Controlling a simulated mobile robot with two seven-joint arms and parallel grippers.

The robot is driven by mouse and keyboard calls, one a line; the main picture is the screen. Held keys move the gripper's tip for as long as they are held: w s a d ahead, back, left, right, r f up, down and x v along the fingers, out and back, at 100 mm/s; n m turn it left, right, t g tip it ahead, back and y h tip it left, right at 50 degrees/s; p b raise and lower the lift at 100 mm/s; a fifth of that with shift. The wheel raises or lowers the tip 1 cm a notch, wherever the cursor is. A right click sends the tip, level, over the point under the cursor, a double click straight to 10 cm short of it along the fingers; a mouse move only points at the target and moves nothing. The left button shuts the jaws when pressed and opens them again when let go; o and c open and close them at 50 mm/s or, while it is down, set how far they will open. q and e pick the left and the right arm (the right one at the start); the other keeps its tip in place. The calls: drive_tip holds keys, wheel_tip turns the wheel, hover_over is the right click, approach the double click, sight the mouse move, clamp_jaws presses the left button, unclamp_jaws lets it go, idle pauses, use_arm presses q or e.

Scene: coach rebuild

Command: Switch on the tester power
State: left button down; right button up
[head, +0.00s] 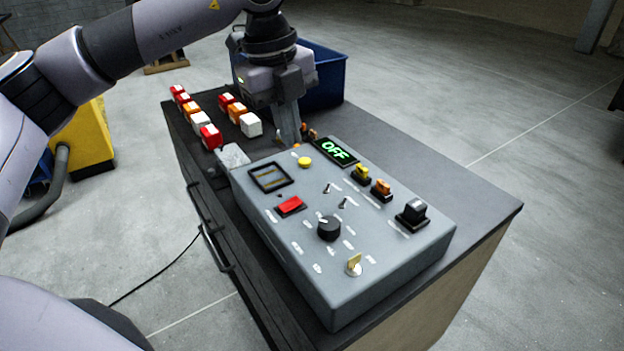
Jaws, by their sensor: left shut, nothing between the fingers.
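The grey tester box (385,262) sits on a dark-topped cabinet. Its display (335,151) reads OFF in green. Its panel carries a red rocker (291,206), two small toggles (327,188), a black knob (329,229), a yellow key-like switch (354,265), a yellow button (305,162) and a black switch block (412,213). I cannot tell which control is the power switch. My left gripper (291,143) is shut and empty, pointing down at the box's far edge, left of the display. Its fingers partly hide that edge; contact cannot be told. My right gripper is out of view.
Several red, orange and white blocks (251,125) stand on the cabinet top (456,190) behind the box. A blue bin (327,78) is beyond them. The cabinet's right side is clear. A yellow machine (85,140) stands on the floor at left.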

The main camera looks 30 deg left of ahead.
sight(300, 199)
use_arm(q)
drive_tip(key=shift+w+a+r+n+y, duration=0.3)
drive_tip(key=shift+a+r, duration=0.1)
drive_tip(key=shift+a, duration=0.15)
drive_tip(key=shift+s, duration=0.1)
drive_tip(key=f, duration=0.4)
drive_tip(key=w+f+p, duration=0.1)
drive_tip(key=f, duration=0.4)
drive_tip(key=d+f+p, duration=0.1)
drive_tip(key=f, duration=0.3)
drive_tip(key=shift+w+f, duration=0.35)
drive_tip(key=shift+f, duration=0.05)
drive_tip(key=shift+f, duration=0.1)
